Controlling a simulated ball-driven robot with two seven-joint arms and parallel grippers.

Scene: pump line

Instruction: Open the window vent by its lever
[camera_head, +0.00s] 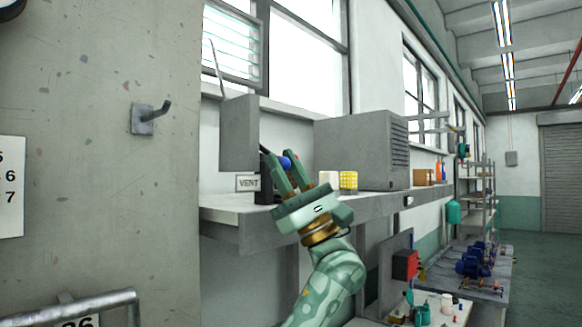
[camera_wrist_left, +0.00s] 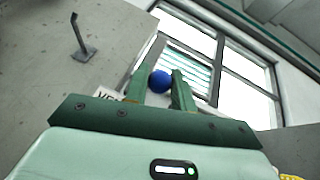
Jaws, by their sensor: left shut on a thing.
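The vent lever shows as a blue ball knob (camera_head: 286,162) on a dark stand beside the "VENT" label (camera_head: 247,183), on the shelf under the window. My left gripper (camera_head: 284,167) is shut on the knob, with one green finger on each side. In the left wrist view the blue knob (camera_wrist_left: 160,81) sits between the two fingertips (camera_wrist_left: 163,80). The slatted window vent (camera_head: 232,42) is at the top left, above a grey box, and its slats also show in the left wrist view (camera_wrist_left: 185,68). Most of the lever below the knob is hidden by the gripper. My right gripper is not in view.
A large grey louvred unit (camera_head: 362,152), a white cup (camera_head: 329,179) and a yellow basket (camera_head: 348,181) stand to the right on the shelf (camera_head: 225,213). A hook (camera_head: 150,117) juts from the left wall.

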